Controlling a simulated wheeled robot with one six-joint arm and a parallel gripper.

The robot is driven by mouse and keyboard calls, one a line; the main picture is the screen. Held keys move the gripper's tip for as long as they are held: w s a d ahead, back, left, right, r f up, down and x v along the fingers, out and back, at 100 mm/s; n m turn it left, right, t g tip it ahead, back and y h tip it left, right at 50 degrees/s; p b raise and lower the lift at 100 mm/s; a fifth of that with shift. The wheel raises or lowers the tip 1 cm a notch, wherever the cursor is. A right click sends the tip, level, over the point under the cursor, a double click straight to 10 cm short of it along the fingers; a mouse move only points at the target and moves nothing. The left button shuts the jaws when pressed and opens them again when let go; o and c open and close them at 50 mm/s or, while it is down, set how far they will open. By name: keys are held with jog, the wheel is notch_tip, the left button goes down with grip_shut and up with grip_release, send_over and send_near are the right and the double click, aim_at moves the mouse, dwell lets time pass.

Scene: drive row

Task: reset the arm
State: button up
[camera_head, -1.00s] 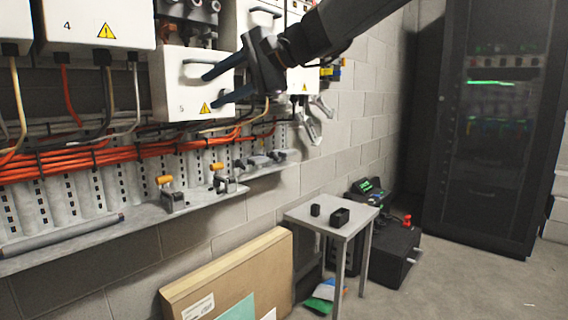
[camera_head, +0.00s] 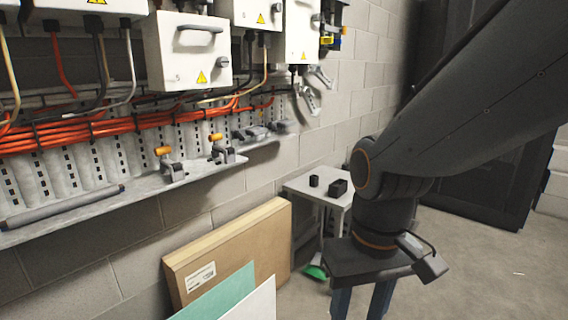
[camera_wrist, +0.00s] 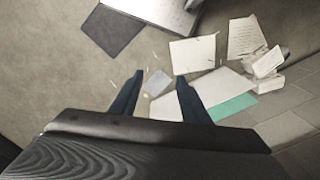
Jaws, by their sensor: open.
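My gripper (camera_head: 362,302) points down in the head view, in front of the small grey table and to the right of the cardboard box. Its two blue fingers are spread apart with nothing between them. In the wrist view the open fingers (camera_wrist: 157,92) reach out over the floor, with papers and boards beyond them. My dark arm comes in from the upper right of the head view and hides part of the black cabinet and the table's right side.
Grey boxes (camera_head: 187,50) and orange cables (camera_head: 120,124) line the wall above a metal shelf (camera_head: 130,206). A cardboard box (camera_head: 235,245) leans at the wall. Two black blocks stand on the small table (camera_head: 308,189). Bare floor (camera_head: 490,265) lies at right.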

jog(key=d+r+m+p, duration=0.2)
jog(key=d+r+p, duration=0.6)
jog(key=p, duration=0.6)
jog(key=shift+w+r+m+h, duration=0.2)
jog(key=shift+w+m+h, duration=0.05)
jog(key=shift+m+h, duration=0.05)
